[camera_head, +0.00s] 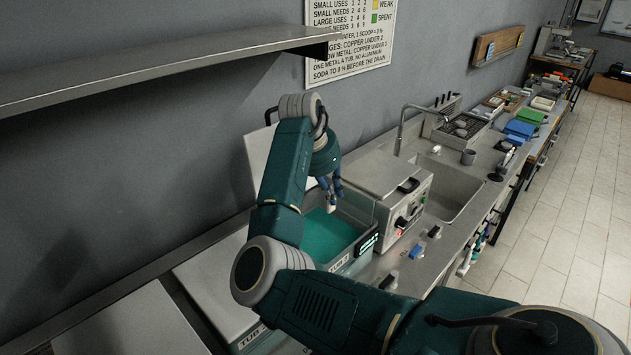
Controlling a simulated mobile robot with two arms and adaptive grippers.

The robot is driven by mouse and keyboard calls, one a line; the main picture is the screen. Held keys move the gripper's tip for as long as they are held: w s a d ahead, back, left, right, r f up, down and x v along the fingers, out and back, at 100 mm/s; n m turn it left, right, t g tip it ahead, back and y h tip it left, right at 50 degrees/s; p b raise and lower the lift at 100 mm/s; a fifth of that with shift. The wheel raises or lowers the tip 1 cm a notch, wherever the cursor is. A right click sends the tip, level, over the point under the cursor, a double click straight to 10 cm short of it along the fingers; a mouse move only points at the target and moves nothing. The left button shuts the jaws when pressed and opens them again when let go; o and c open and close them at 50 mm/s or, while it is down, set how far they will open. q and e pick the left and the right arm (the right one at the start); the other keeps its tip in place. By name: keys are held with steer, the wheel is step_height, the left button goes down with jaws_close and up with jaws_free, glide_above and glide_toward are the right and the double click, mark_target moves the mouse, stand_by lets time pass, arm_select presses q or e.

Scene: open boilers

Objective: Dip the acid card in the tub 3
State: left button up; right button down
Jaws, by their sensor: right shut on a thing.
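My right gripper (331,188) hangs over the open tub (352,262) of teal liquid (328,236), fingers pointing down. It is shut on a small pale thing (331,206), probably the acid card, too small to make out. The pale thing shows just above or at the liquid; I cannot tell whether it touches. The tub's lid (257,155) stands raised behind it, partly hidden by my arm. The tub's label starts with "TUB", but its number is not readable. A lit green display (368,243) is at its front right corner. My left gripper is not in view.
A closed, lidded tub (215,283) stands nearer, left of the open one. A metal box with knobs (408,205) and a sink (446,184) with a tall tap (401,128) stand to the right. A wall shelf (150,62) overhangs at upper left.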

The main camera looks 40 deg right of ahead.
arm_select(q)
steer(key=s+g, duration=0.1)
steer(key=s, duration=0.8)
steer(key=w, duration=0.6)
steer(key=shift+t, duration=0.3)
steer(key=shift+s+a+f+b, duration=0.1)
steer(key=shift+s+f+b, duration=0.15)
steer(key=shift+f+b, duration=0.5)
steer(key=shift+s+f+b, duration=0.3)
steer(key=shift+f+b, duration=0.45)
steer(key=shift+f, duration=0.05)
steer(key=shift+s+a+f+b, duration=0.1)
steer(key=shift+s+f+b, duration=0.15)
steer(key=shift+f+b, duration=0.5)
arm_select(e)
step_height(320, 180, down, 16)
steer(key=s, duration=0.1)
steer(key=shift+s+f, duration=0.25)
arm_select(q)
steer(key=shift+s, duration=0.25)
arm_select(e)
steer(key=shift+a, duration=0.1)
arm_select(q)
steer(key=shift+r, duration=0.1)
arm_select(e)
steer(key=shift+r, duration=0.15)
